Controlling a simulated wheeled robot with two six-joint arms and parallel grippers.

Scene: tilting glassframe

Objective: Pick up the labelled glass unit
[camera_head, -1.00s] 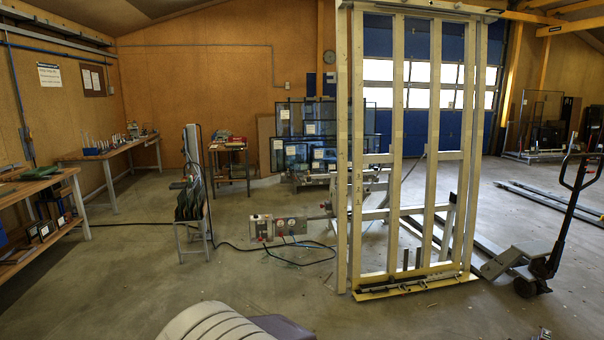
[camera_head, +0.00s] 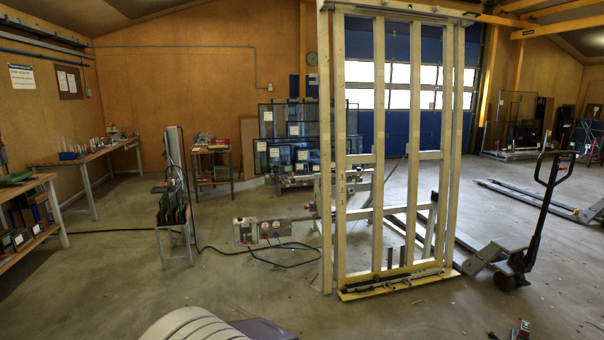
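Several dark glass units (camera_head: 308,118) with white labels lean on a rack at the back, left of the tall tilting frame. White labels (camera_head: 294,130) show on their faces, but the text is too small to read. The frame's wooden uprights (camera_head: 379,200) hide the right part of the rack. The tilting frame stands upright with no glass on its front. Neither of my grippers is in view.
A control box (camera_head: 262,230) with cables on the floor stands left of the frame. A pallet jack (camera_head: 530,225) stands at right. A small rack of panels (camera_head: 174,210) and workbenches (camera_head: 95,152) are at left. Floor is open at front left.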

